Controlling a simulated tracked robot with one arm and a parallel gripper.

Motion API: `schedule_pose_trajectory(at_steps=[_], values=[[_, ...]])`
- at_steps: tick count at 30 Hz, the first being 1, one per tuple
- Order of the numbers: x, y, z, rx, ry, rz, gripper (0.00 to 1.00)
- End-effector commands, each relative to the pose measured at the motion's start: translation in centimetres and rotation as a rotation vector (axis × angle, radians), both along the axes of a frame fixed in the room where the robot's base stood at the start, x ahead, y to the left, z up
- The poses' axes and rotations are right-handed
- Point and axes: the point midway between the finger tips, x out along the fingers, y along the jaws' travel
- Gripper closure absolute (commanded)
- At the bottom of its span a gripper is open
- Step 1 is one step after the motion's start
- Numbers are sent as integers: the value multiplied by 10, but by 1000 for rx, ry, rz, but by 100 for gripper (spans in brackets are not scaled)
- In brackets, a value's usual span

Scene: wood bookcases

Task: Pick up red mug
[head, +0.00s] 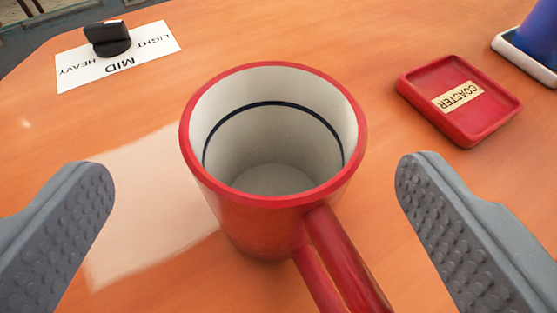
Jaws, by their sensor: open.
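The red mug (250,225) stands upright on the orange wooden table, in the middle of the head view. Its inside is white with a dark ring line and looks empty. Its red handle (345,260) points toward me, to the lower right. My gripper (255,190) is open, with one grey studded finger to the left of the mug and one to the right. Both fingers are apart from the mug, with a gap on each side.
A red coaster tray (490,121) labelled COASTER lies to the right. Behind it, a blue object (540,35) stands on a white-rimmed base at the edge of view. A black knob (107,39) sits on a white card (150,45) marked LIGHT, MID, HEAVY at the back left.

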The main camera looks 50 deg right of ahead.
Motion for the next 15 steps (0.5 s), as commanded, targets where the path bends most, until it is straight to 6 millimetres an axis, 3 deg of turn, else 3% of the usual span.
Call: schedule_pose_trajectory(at_steps=[9, 15], values=[[19, -29, -12, -1, -1, -3, 11], [27, -36, -15, 0, 0, -1, 11]])
